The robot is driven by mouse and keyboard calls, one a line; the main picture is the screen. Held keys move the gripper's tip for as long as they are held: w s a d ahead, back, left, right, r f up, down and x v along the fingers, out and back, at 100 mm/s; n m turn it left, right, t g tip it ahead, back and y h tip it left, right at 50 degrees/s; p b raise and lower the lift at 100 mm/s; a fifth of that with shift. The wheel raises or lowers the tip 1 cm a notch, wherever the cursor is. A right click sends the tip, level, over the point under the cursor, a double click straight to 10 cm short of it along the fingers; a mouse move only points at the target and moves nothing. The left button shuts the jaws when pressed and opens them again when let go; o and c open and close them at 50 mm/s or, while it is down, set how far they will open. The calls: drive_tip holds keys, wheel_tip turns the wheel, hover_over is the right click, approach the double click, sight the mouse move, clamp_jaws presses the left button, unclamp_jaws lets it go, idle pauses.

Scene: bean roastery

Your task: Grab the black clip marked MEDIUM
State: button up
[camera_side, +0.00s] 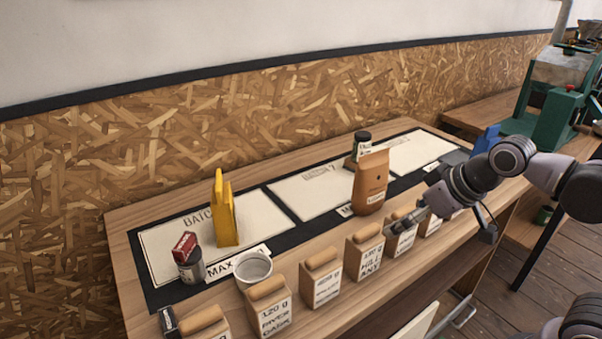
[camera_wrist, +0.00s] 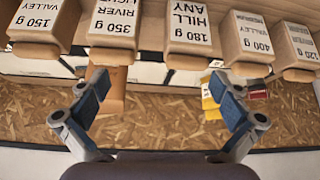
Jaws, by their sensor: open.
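I cannot make out a clip with the word MEDIUM in either view. A small black object with a pale face (camera_side: 168,320) stands at the near left of the table in the side view; any marking is unreadable and I cannot tell whether it is the clip. My gripper (camera_side: 452,218) is over the right front of the table, near the row of tan bags. In the wrist view my gripper (camera_wrist: 160,92) has its two fingers wide apart with nothing between them.
Several labelled tan bags (camera_side: 365,252) line the table's front edge. A green machine (camera_side: 553,118) stands far right.

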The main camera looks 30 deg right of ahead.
drive_tip(key=shift+s+d+f+m, duration=0.6)
drive_tip(key=shift+s+d+f, duration=0.3)
drive_tip(key=shift+f, duration=0.1)
drive_tip(key=c, duration=0.3)
drive_tip(key=shift+w, duration=0.1)
drive_tip(key=w+a+r+n+g, duration=0.2)
drive_tip(key=w+a+r+n, duration=0.3)
drive_tip(key=w+a+r, duration=0.35)
drive_tip(key=n+g, duration=0.5)
drive_tip(key=n, duration=0.8)
hover_over(168, 319)
wheel_tip(168, 319, down, 9)
drive_tip(key=shift+f, duration=5.35)
